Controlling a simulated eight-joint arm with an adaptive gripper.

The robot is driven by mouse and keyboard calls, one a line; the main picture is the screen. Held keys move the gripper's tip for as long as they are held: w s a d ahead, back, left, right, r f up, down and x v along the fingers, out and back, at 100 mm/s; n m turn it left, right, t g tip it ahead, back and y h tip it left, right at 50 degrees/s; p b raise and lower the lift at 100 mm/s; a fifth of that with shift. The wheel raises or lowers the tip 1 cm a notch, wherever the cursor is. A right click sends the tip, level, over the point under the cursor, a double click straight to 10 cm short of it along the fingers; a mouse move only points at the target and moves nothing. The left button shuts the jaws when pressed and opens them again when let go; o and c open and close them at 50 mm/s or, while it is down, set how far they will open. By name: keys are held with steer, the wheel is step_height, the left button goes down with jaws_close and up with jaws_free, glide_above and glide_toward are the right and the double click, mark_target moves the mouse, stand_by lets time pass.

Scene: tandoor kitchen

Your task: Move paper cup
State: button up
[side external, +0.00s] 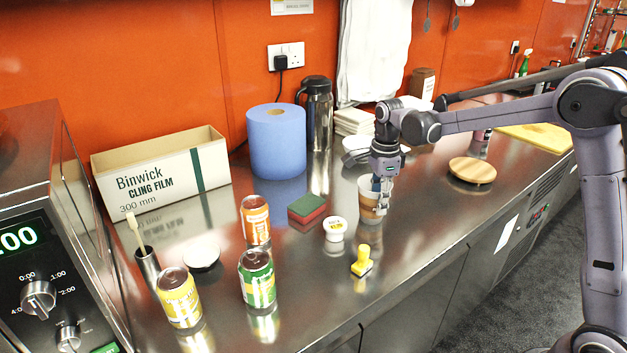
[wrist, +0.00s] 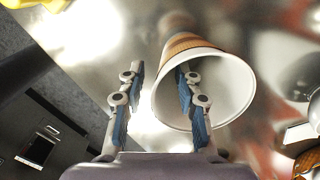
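The paper cup (side external: 366,196), white with a brown band, stands upright on the steel counter. It also shows in the wrist view (wrist: 228,88), with its open white mouth toward the camera. My gripper (side external: 381,198) points down at the cup's rim. In the wrist view my gripper (wrist: 158,76) has its fingers apart, one inside the cup's mouth and the other outside the wall. A gap shows between the outer finger and the cup wall. The gripper hides part of the cup in the side view.
A blue paper roll (side external: 277,142) and flask (side external: 317,112) stand behind.

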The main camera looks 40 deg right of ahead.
step_height(320, 180, up, 12)
stand_by(0.6)
steer(key=s+a+f+n+t, duration=0.2)
steer(key=s+n, duration=0.4)
steer(key=n, duration=0.1)
steer(key=s+a+f+n+t, duration=0.2)
steer(key=s+a+n, duration=0.1)
steer(key=s+n, duration=0.4)
steer(key=s+a+f+n+t, duration=0.2)
steer(key=s+n, duration=0.4)
steer(key=n, duration=0.3)
steer(key=shift+s+a+f+t, duration=0.3)
steer(key=shift+s+a+t, duration=0.15)
steer(key=shift+t, duration=0.15)
steer(key=shift+w, duration=0.1)
